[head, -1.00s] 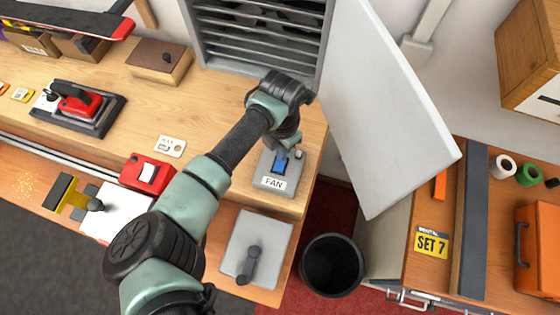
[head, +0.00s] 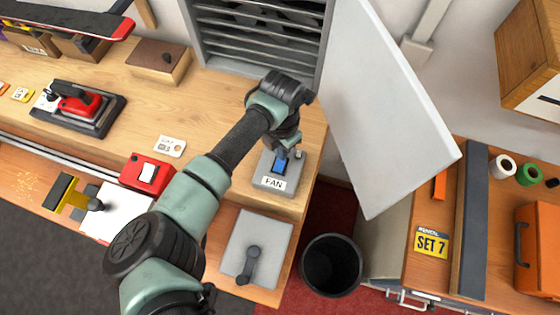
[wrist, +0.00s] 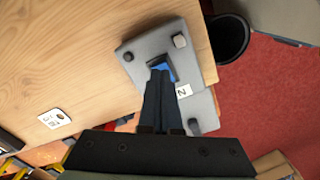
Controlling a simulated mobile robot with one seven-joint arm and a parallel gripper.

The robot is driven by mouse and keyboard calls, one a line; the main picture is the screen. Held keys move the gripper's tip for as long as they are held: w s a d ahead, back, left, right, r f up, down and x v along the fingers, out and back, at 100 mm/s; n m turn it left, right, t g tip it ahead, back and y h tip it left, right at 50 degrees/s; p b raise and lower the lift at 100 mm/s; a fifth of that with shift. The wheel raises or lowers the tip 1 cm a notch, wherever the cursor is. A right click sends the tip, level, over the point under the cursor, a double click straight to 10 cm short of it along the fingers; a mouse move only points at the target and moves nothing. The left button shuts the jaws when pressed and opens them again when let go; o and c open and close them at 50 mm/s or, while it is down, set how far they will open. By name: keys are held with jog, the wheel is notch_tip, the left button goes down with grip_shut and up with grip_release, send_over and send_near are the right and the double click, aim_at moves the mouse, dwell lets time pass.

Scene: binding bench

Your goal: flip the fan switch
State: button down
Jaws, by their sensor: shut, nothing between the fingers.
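The fan switch is a blue rocker (head: 280,165) on a grey box labelled FAN (head: 268,181), near the bench's right front corner. In the wrist view the blue rocker (wrist: 161,69) shows just past the fingertips, on the grey box (wrist: 133,52). My gripper (wrist: 158,76) is shut with nothing between its fingers. Its tips are over the near edge of the rocker and hide part of it; I cannot tell whether they touch it. In the head view my arm hides most of the gripper.
A red box with a white switch (head: 147,173) is left of my arm. A grey plate with a lever (head: 262,233) lies in front of the FAN box. A grey panel (head: 385,110) stands open at right. A black bin (head: 331,291) is on the floor below.

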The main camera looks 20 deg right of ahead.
jog(key=shift+f+b, duration=0.75)
jog(key=shift+f, duration=0.3)
dwell(0.4)
jog(key=shift+r, duration=0.1)
notch_tip(320, 180, up, 7)
jog(key=p, duration=0.6)
dwell(0.8)
